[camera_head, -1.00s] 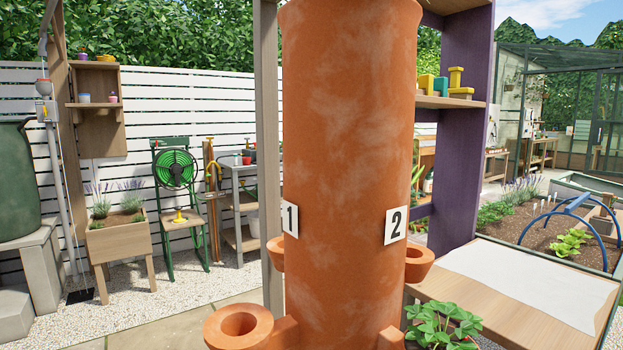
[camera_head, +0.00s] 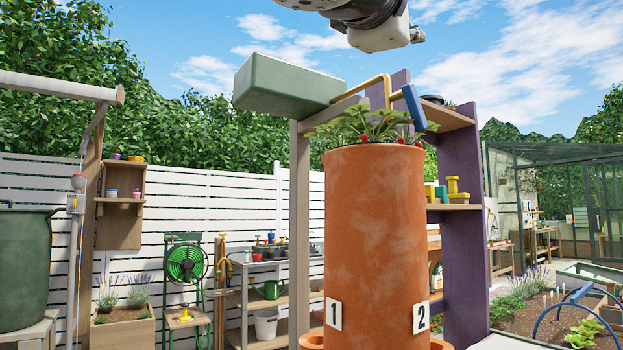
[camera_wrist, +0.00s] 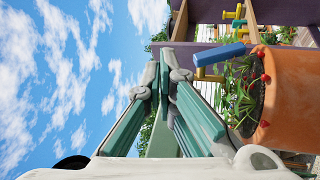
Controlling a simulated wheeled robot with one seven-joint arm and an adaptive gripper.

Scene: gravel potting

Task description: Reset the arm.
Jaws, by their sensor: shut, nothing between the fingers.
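My arm reaches in at the top of the head view, and my gripper (camera_head: 417,36) is in the air, higher than the tall terracotta planter (camera_head: 372,230). Much of the arm is cut off by the frame's upper edge. In the wrist view, turned on its side, the green-padded fingers of my gripper (camera_wrist: 168,62) are shut with nothing between them. The planter (camera_wrist: 290,90) is to their right, apart from them. Strawberry plants (camera_head: 370,124) with red fruit grow from its top. It bears number plates 1 (camera_head: 334,314) and 2 (camera_head: 420,317).
A green trough (camera_head: 285,83), a yellow pipe (camera_head: 366,85) and a blue paddle (camera_head: 414,107) are above the planter, below my gripper. A purple shelf post (camera_head: 463,230) stands behind on the right.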

